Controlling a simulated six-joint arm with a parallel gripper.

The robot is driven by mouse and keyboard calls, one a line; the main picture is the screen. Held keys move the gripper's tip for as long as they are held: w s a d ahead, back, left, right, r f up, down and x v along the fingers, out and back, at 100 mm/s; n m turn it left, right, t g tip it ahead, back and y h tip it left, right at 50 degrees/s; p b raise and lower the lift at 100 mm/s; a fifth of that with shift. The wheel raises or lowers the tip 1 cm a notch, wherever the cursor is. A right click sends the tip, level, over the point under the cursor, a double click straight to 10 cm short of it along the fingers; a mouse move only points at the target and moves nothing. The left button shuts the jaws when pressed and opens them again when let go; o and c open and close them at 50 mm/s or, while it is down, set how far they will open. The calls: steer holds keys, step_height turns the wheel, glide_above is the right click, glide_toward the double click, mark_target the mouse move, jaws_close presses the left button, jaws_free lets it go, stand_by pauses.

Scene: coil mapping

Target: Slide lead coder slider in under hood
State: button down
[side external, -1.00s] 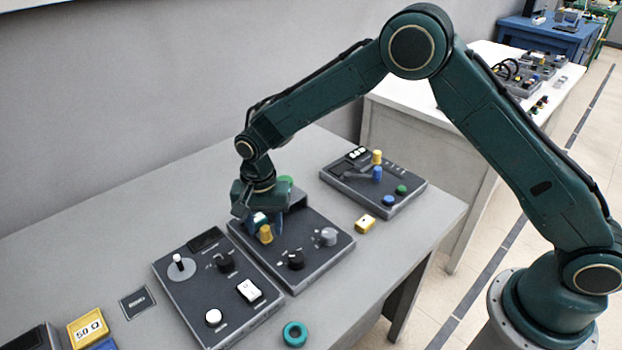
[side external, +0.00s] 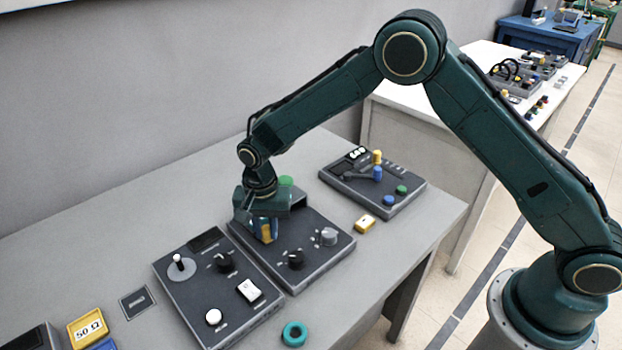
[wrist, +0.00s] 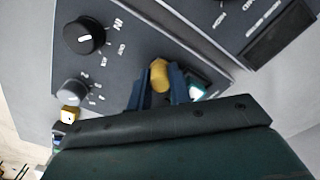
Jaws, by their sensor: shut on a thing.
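The yellow slider knob (side external: 266,234) is on the middle dark panel (side external: 318,262), near its left edge. My gripper (side external: 264,229) is down at that panel with its blue fingers shut on the knob. In the wrist view the yellow knob (wrist: 159,74) shows between the two fingers of my gripper (wrist: 157,87). A dark raised housing (side external: 298,196), which may be the hood, stands at the back of the panel, partly hidden by my gripper. I cannot tell how the knob sits relative to it.
The middle panel also carries a black knob (side external: 295,259) and a grey knob (side external: 328,236). A second panel (side external: 208,291) with a joystick lies close on the left.

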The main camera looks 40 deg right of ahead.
steer(key=d, duration=0.4)
steer(key=shift+d, duration=0.15)
steer(key=c, duration=1.3)
jaws_free()
step_height(320, 180, up, 14)
steer(key=shift+f, duration=0.1)
